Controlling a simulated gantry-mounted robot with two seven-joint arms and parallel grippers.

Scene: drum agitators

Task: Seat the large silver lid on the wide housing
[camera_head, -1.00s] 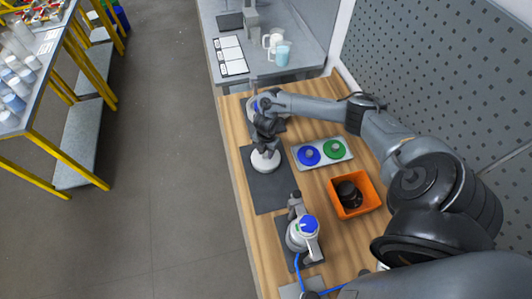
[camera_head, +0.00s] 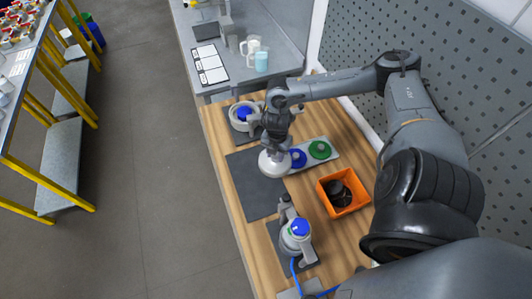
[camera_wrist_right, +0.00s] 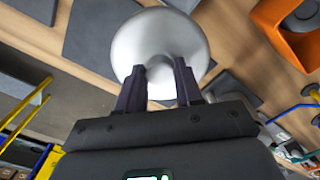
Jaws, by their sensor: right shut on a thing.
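The large silver lid (camera_head: 273,166) is a pale round disc below my right gripper (camera_head: 275,144) in the head view. In the right wrist view the lid (camera_wrist_right: 160,28) fills the top middle, and the fingers of my right gripper (camera_wrist_right: 159,75) are shut on its central knob. In the head view the lid overlaps the right edge of the dark mat; its height is hard to tell. The wide housing (camera_head: 235,119), a pale ring with a blue centre, stands at the back left, beyond the gripper and partly hidden by it. My left gripper is out of view.
A tray (camera_head: 330,165) with a blue disc (camera_head: 299,158) and a green disc (camera_head: 320,149) lies right of the lid. An orange bin (camera_head: 361,197) holds dark parts. A second blue-topped device (camera_head: 296,236) stands in front. The dark mat (camera_head: 255,187) is bare.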

